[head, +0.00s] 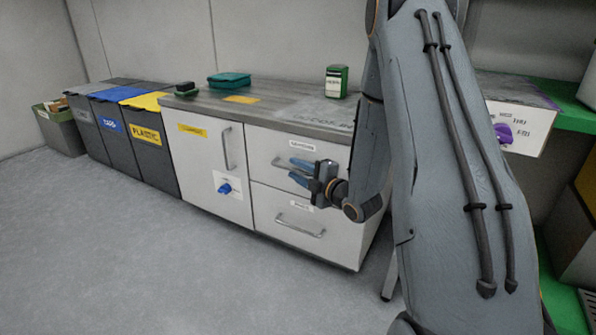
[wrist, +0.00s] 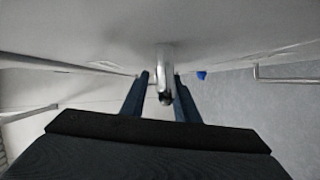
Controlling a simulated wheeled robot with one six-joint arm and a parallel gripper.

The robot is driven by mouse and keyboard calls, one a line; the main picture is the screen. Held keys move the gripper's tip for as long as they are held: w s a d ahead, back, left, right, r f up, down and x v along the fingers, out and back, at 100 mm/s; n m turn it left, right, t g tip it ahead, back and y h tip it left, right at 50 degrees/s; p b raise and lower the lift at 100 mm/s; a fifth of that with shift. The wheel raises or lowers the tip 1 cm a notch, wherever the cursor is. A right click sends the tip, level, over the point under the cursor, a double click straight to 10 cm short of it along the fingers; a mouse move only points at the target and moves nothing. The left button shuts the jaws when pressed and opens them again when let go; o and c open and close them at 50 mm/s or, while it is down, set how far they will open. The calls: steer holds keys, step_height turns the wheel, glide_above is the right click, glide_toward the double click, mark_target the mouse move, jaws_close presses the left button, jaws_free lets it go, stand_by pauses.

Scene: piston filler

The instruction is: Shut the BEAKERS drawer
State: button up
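The white cabinet has two drawers on its right side, each with a small label too blurred to read, so I cannot tell which is BEAKERS. My gripper (head: 305,173) is at the upper drawer (head: 330,152), over its handle. In the wrist view the metal bar handle (wrist: 164,72) lies between my two blue fingers (wrist: 160,95), nearer the right finger, with a gap on the left. My fingers are apart. The lower drawer (head: 337,233) looks closed. How far the upper drawer stands out I cannot tell.
The worktop (head: 260,103) carries a teal case (head: 229,79) and a green-white container (head: 336,81). Several bins (head: 112,125) stand further left. The floor in front (head: 150,260) is clear.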

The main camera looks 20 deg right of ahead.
steer(key=p+v, duration=0.3)
steer(key=v, duration=0.4)
steer(key=shift+s+d+r, duration=0.1)
steer(key=shift+s, duration=0.3)
